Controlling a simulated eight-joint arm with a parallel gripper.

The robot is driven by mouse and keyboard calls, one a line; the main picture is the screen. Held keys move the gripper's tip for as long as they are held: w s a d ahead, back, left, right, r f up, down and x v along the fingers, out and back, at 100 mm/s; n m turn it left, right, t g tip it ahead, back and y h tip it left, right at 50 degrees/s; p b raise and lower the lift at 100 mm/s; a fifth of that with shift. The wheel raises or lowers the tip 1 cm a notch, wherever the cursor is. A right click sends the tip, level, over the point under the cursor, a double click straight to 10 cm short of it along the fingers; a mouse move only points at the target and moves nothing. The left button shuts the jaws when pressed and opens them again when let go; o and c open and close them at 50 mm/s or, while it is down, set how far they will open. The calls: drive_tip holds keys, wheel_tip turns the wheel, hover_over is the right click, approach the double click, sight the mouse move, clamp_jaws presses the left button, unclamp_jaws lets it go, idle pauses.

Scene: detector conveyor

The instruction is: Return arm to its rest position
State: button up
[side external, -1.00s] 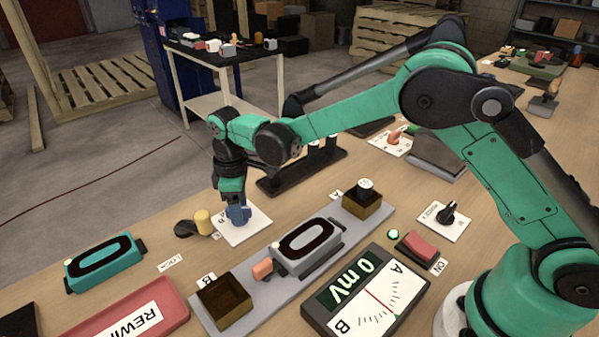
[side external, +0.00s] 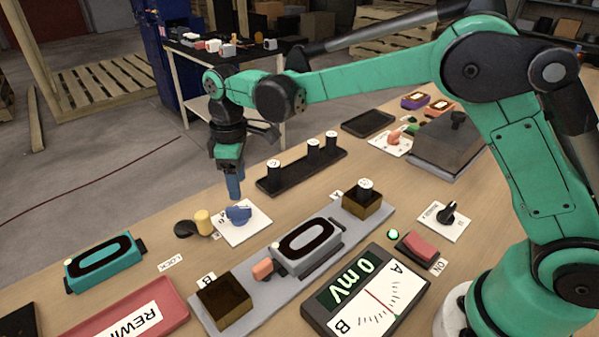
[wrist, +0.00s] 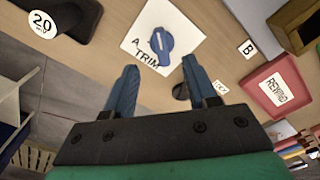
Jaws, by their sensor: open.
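My gripper (side external: 235,186) hangs above the bench, pointing down, just behind a blue knob (side external: 239,214) on a white square plate (side external: 246,233). In the wrist view my gripper (wrist: 160,85) has its two blue fingers spread apart with nothing between them. The blue knob (wrist: 160,47) lies beyond the fingertips there, on the plate (wrist: 139,24) marked TRIM. The fingers are clear of the knob. My green arm reaches across the bench from its base at the right.
A black rack (side external: 300,172) with white-topped cylinders stands right of my gripper. A grey rail (side external: 285,285) carries a grey carriage (side external: 307,246) between two boxes. A yellow-topped lever (side external: 203,222) stands left of the plate. The meter (side external: 366,292) reads 0 mV.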

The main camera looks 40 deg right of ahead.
drive_tip(key=s+d+r+m+t, duration=0.3)
drive_tip(key=s+d+r+m, duration=0.2)
drive_tip(key=s+d+r, duration=0.15)
drive_tip(key=s+d+m+t, duration=0.4)
drive_tip(key=s, duration=0.5)
drive_tip(key=shift+d+f+m, duration=0.25)
drive_tip(key=shift+f+m, duration=0.1)
drive_tip(key=shift+m, duration=0.05)
